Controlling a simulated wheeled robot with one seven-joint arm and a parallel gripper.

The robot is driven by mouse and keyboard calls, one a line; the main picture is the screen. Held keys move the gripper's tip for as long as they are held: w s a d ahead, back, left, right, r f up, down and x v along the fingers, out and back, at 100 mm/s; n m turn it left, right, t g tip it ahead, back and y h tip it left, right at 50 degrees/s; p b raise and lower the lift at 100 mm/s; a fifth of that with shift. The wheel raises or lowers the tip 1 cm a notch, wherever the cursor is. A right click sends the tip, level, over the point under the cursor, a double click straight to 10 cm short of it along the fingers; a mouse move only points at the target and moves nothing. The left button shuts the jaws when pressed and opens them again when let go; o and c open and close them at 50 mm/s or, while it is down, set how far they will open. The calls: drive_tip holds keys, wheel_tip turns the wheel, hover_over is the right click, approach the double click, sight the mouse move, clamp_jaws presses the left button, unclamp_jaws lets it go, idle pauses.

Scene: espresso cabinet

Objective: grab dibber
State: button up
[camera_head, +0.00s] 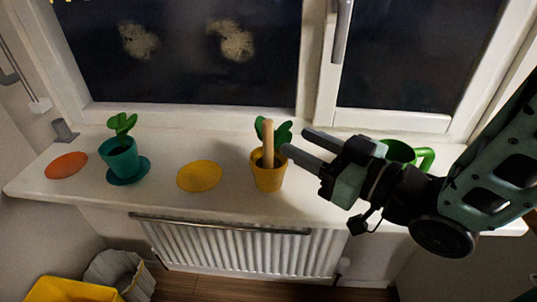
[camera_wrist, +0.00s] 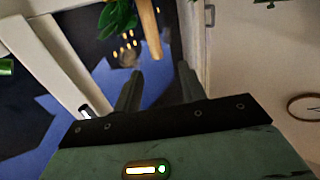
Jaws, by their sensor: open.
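The dibber (camera_head: 268,143) is a light wooden stick. It stands nearly upright in a yellow pot (camera_head: 268,180) with a green-leaved plant (camera_head: 284,133). In the wrist view the dibber (camera_wrist: 147,28) points in from the top edge, beside green leaves (camera_wrist: 117,16). My gripper (camera_head: 296,142) is open and empty, just right of the dibber, with its fingers pointing left toward it. In the wrist view my gripper's (camera_wrist: 159,71) two fingers are apart, and the dibber's end shows just beyond the fingertips. The dibber's lower part is hidden in the pot.
On the white sill (camera_head: 225,205) stand a teal potted plant (camera_head: 120,160), an orange saucer (camera_head: 66,165), a yellow saucer (camera_head: 199,176) and a small grey object (camera_head: 64,130). The window is close behind.

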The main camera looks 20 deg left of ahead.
sight(273, 125)
drive_tip(key=x, duration=0.3)
drive_tip(key=shift+a+r+p, duration=0.1)
drive_tip(key=shift+a+p, duration=0.05)
drive_tip(key=shift+p, duration=0.2)
drive_tip(key=shift+w+p+x, duration=0.15)
drive_tip(key=shift+p+x, duration=0.45)
drive_tip(key=shift+x, duration=0.8)
drive_tip(key=shift+w+p+x, duration=0.15)
drive_tip(key=shift+p+x, duration=0.4)
drive_tip(key=shift+x, duration=0.8)
clamp_jaws()
